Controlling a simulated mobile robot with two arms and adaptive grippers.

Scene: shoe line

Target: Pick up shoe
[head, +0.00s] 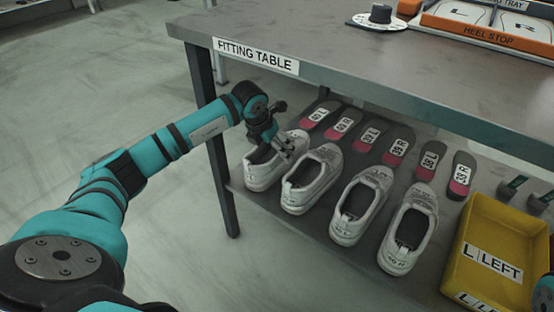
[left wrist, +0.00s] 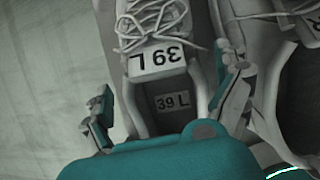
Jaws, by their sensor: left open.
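Several white lace-up shoes stand in a row on the lower shelf of the fitting table. The leftmost shoe (head: 261,174) is partly covered by my left gripper (head: 282,142), which is over its upper part. In the left wrist view this shoe (left wrist: 157,58) shows a "39 L" label on its tongue and another inside. My left gripper (left wrist: 172,95) is open there, with one finger on each side of the shoe; contact cannot be told. The heel end is hidden by my gripper body. The second shoe (head: 311,180) stands close on the right.
Labelled insoles (head: 366,136) lie in a row behind the shoes. A yellow "L LEFT" bin (head: 492,262) is on the shelf at right. The fitting table's top (head: 330,62) overhangs the shelf, and a table leg (head: 222,180) stands at left. The floor at left is clear.

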